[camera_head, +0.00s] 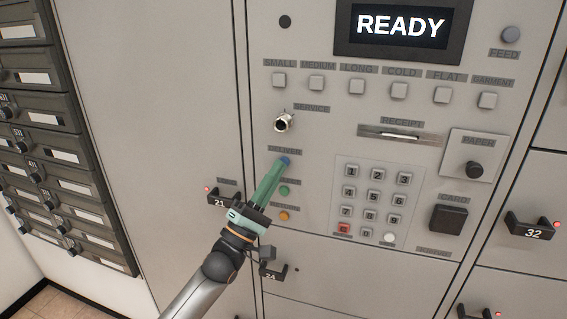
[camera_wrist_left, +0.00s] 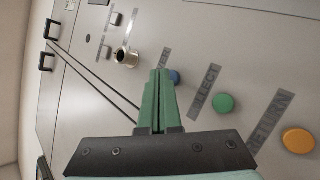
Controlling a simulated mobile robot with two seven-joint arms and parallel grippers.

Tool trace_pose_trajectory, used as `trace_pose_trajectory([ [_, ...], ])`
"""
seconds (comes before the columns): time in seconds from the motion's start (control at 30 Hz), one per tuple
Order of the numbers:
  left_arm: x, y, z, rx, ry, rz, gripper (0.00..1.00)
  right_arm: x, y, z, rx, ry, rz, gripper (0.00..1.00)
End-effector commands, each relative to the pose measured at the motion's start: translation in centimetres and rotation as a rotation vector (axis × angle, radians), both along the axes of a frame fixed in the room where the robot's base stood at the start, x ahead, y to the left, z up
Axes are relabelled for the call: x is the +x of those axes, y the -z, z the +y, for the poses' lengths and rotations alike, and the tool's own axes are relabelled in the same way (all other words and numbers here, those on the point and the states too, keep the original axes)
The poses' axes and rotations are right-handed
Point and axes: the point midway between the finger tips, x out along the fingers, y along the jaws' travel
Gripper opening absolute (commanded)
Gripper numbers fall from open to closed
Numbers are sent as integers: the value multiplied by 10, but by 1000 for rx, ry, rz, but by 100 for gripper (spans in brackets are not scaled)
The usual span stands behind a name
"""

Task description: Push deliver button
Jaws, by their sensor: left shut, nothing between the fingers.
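The deliver button (camera_head: 285,160) is a small blue round button under the "DELIVER" label, on the light grey machine panel (camera_head: 330,120). My left gripper (camera_head: 279,164) has green fingers, is shut and empty, and its tips are at or just in front of the blue button. In the left wrist view the blue button (camera_wrist_left: 174,76) shows partly behind the tips of my left gripper (camera_wrist_left: 160,74). I cannot tell whether the tips touch it. My right gripper is not in view.
Below the blue button are a green button (camera_head: 285,191) and an orange button (camera_head: 284,216). A silver key lock (camera_head: 284,122) sits above. A keypad (camera_head: 376,200) is to the right, and a screen (camera_head: 401,26) reads "READY". Dark mailboxes (camera_head: 40,130) stand at left.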

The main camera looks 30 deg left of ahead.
Motion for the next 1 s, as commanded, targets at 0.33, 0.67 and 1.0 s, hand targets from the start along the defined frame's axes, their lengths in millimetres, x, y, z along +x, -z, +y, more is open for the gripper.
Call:
trace_pose_trajectory([
  [0.33,4,0,1,1,1,0,0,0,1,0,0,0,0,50],
  [0.67,7,0,2,0,1,-1,0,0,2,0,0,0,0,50],
  [1.0,4,-1,1,0,0,1,0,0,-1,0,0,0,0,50],
])
